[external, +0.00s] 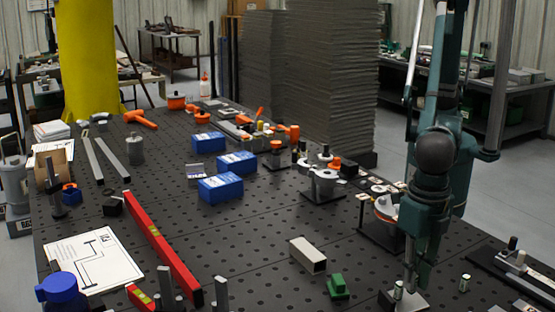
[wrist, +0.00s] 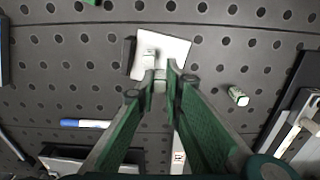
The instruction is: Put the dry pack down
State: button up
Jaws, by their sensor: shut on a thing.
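My gripper (wrist: 163,78) points down at the front right of the bench and looks nearly closed, with a small pale thing, taken as the dry pack (wrist: 159,86), between its fingertips. The fingers hide most of it, so its shape cannot be told. In the external view my gripper (external: 412,284) is low over a square pale plate (external: 413,302) with a dark side. The plate shows under and beyond the fingertips in the wrist view (wrist: 175,50). A small pale piece (wrist: 148,60) stands on it. Whether the held thing touches the plate cannot be told.
A small green-and-white cylinder (external: 464,284) lies right of my gripper. A grey square tube (external: 308,255) and a green block (external: 338,287) are to the left. A dark fixture with metal parts (external: 520,268) is at the right. Perforated bench top shows between them.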

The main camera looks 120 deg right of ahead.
jog(key=shift+f, duration=1.3)
jog(key=shift+f, duration=0.1)
jog(key=o, duration=0.7)
notch_tip(320, 180, up, 12)
jog(key=shift+r, duration=0.15)
dwell(0.6)
